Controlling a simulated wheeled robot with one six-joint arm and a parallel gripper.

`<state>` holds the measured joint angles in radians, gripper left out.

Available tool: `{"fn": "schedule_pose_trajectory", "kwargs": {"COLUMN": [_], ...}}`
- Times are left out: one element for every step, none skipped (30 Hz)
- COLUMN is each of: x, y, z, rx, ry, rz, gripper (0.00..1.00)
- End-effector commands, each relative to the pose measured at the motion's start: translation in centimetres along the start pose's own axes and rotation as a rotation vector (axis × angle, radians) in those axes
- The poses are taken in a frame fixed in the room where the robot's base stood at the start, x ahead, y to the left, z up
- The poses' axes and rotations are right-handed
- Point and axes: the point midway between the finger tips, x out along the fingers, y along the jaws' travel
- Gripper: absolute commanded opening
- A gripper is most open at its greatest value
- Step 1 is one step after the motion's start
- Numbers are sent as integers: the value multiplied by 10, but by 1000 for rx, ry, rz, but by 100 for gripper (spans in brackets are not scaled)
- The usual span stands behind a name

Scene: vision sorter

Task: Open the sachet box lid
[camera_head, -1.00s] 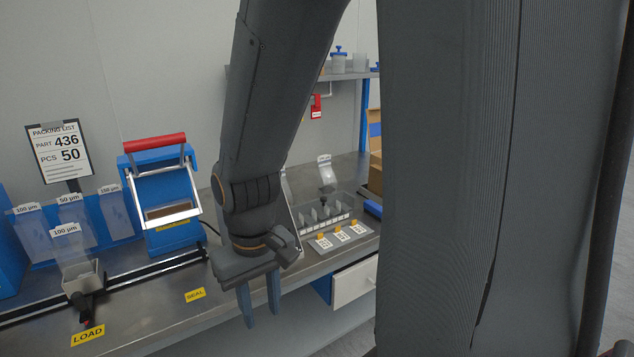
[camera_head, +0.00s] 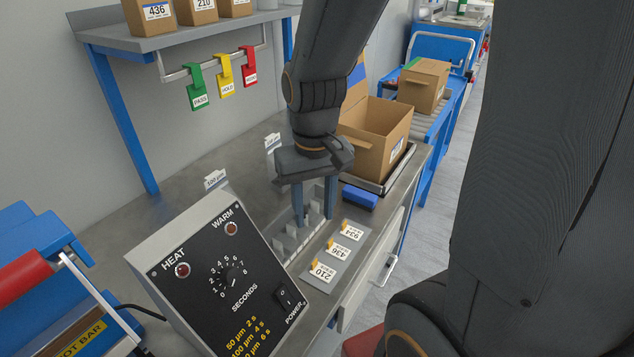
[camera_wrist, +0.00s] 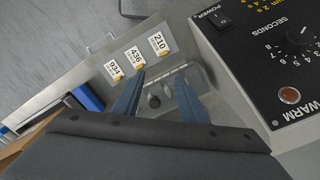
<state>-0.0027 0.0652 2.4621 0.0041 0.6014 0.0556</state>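The sachet box (camera_head: 284,246) is a long grey box with compartments on the bench, beside the label plate.
A black sealer control panel (camera_head: 235,285) stands close to the box's near left end. A label plate (camera_head: 337,250) with cards 934, 436 and 210 lies to the right. An open carton (camera_head: 370,150) and a blue pad (camera_head: 360,197) are beyond.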

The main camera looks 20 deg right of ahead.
Motion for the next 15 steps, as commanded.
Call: {"fn": "schedule_pose_trajectory", "kwargs": {"x": [-11,-15,-20,-24,-27,-29,-30,-30,-28,-26,-22,-16,-12,-7,0], "y": [-1,-2,-2,-2,-2,-1,-1,0,0,1,1,1,1,1,1], "z": [-18,-28,-41,-49,-55,-63,-68,-70,-73,-74,-74,-73,-73,-73,-72], "rx": [26,43,66,83,97,114,124,131,139,142,144,144,144,144,144], "ry": [-2,-4,-6,-7,-10,-10,-12,-14,-15,-15,-16,-17,-18,-17,-19], "rz": [1,1,2,2,3,3,4,4,4,4,5,5,5,5,5], "gripper": [38,38,38,38,38,38,38,38,38,38,38,38,38,38,38]}}
